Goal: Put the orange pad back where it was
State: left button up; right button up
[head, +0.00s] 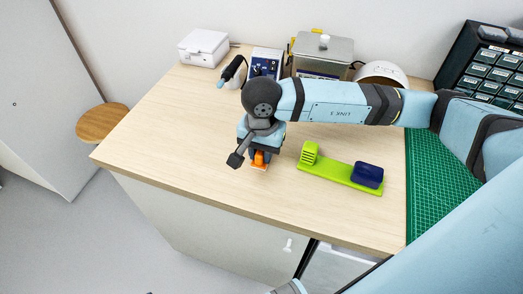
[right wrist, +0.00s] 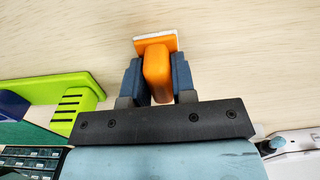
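The orange pad (head: 259,160) has an upright orange grip and a flat base edged in white. It is at the front middle of the wooden table, left of the green holder. In the right wrist view the orange pad (right wrist: 157,70) sits between the two dark fingers of my right gripper (right wrist: 158,82). The fingers lie against both sides of its grip, with no clear gap. In the head view my right gripper (head: 260,152) points down and partly hides the pad. Whether the base touches the table is hard to tell. My left gripper is out of view.
A lime green holder (head: 335,176) with a ribbed block and a navy block (head: 367,175) lies to the right. A green mat (head: 430,190) covers the right side. A white box (head: 203,47), soldering unit (head: 266,63) and metal tin (head: 322,55) stand behind. The table's left is clear.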

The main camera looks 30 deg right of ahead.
jog(key=o, duration=0.3)
jog(key=shift+o, duration=0.2)
notch_tip(320, 180, up, 12)
jog(key=shift+r+p, duration=0.2)
jog(key=shift+p, duration=0.15)
dwell(0.5)
